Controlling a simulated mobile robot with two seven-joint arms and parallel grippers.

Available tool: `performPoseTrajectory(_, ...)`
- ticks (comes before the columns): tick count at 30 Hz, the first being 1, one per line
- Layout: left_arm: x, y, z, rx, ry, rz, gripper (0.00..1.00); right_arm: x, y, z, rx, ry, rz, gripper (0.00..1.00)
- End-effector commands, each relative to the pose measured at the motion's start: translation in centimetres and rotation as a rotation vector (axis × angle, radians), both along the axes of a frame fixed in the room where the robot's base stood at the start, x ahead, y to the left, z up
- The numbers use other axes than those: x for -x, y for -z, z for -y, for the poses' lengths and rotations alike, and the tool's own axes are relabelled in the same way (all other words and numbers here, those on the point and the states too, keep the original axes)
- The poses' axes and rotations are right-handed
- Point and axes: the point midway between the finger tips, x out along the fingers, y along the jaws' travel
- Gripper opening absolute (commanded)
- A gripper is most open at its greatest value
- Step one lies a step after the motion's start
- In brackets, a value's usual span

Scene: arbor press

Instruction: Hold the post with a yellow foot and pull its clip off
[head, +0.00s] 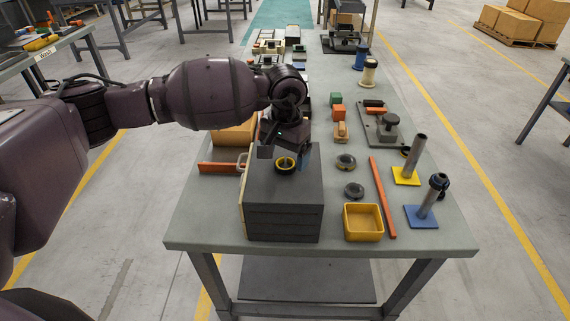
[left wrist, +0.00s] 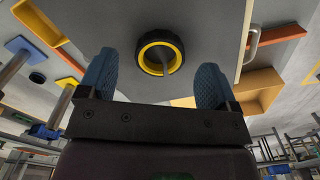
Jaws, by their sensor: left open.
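The post with a yellow foot (head: 401,178) stands upright at the right of the table; its grey post is bare at the top. A small black ring lies close behind the post, and I cannot tell whether it touches it. A black ring with a yellow inside (head: 278,167) lies on the grey drawer box. My left gripper (head: 284,153) is open above that box; in the left wrist view its blue fingertips (left wrist: 157,68) flank the ring (left wrist: 178,44), empty. My right gripper is not in view.
The grey drawer box (head: 283,200) stands at the front left of the table. A yellow bin (head: 363,225), an orange bar (head: 382,197) and two dark round parts lie between it and the posts. A fixture plate (head: 388,128) and two spools stand farther back.

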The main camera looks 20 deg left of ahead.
Motion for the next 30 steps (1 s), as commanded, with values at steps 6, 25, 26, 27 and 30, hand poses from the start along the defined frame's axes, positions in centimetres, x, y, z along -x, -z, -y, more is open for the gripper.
performPoseTrajectory(6, 0.0, 1.8, 0.0, 0.0, 0.0, 0.001, 0.84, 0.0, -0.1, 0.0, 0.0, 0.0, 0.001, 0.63)
performPoseTrajectory(25, 0.0, 1.7, 0.0, 0.0, 0.0, 0.001, 0.28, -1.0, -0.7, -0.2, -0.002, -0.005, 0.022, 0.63)
performPoseTrajectory(26, 0.0, 1.7, 0.0, 0.0, 0.0, 0.001, 0.28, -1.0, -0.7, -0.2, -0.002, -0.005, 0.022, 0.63)
performPoseTrajectory(27, 0.0, 1.7, 0.0, 0.0, 0.0, 0.001, 0.28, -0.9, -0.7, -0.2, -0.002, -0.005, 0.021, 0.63)
performPoseTrajectory(30, 0.0, 1.6, 0.0, 0.0, 0.0, 0.001, 0.28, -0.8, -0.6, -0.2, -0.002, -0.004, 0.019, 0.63)
